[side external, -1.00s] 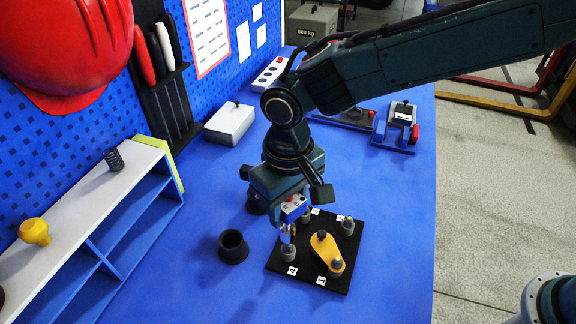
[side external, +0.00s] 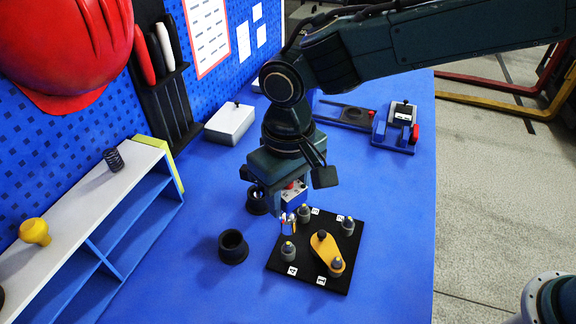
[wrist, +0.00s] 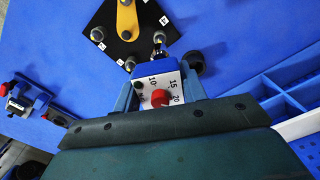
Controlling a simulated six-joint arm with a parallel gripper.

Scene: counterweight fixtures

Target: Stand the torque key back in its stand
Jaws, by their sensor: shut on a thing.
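The torque key (side external: 294,195) has a boxy head with a red knob. In the wrist view its white dial face (wrist: 157,83) reads 10, 15 and 20. My gripper (side external: 281,199) is shut on this head, and its fingers (wrist: 158,97) flank the dial. The key's shaft points down, its tip above the black plate (side external: 318,283) near the left studs and apart from them. Two black round holders stand beside the plate: an empty open cup (side external: 233,247) at left, and another (side external: 257,201) behind, partly hidden by my gripper. I cannot tell which is the key's stand.
The plate carries several grey studs and a yellow lever (side external: 325,250). A white-blue shelf (side external: 110,215) runs along the left. A white box (side external: 229,123) and blue fixtures (side external: 398,128) stand farther back. The blue bench in front of the cup is clear.

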